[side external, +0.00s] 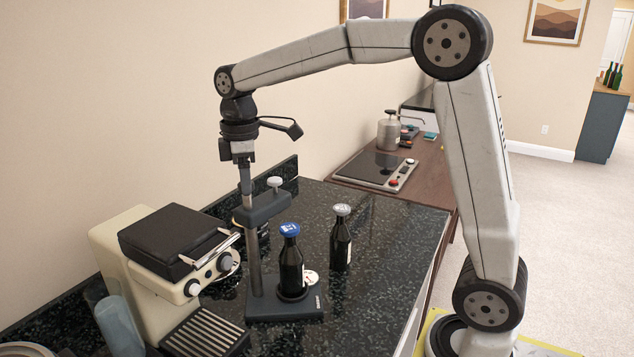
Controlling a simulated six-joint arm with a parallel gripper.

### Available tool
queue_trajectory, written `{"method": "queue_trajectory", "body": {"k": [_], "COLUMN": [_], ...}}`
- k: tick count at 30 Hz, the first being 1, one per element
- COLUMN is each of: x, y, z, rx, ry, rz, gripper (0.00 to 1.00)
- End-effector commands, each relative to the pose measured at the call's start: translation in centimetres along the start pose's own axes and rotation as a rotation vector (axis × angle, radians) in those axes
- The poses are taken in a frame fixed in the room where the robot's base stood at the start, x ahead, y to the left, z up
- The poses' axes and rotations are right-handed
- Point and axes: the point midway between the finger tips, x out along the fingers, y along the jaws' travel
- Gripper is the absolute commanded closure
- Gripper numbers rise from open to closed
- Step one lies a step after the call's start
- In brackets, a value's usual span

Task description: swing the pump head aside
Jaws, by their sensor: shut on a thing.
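A black stand with a flat base (288,310) and a grey upright column (254,262) stands on the dark counter. Its black pump head (268,207), topped by a silver knob (275,182), sticks out to the right of the column. A dark bottle with a blue cap (290,229) stands upright on the base, below and to the right of the head. My gripper (245,188) points down and is shut at the head's left end, by the column top. The exact contact is too small to make out.
A second dark bottle with a silver cap (341,238) stands right of the stand. A cream coffee machine (165,270) is close on the left, with a clear bluish container (118,325) beside it. A cooktop (375,169) and metal canister (389,132) are behind. The counter's right side is clear.

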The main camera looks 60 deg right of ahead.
Motion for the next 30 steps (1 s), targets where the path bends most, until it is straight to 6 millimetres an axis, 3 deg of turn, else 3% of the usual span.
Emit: {"method": "queue_trajectory", "body": {"k": [18, 30], "x": [-0.03, -0.02], "y": [0.02, 0.02], "z": [0.00, 0.00], "rx": [-0.562, -0.737], "ry": [0.000, 0.000], "rz": [0.001, 0.001], "gripper": [1.00, 1.00]}}
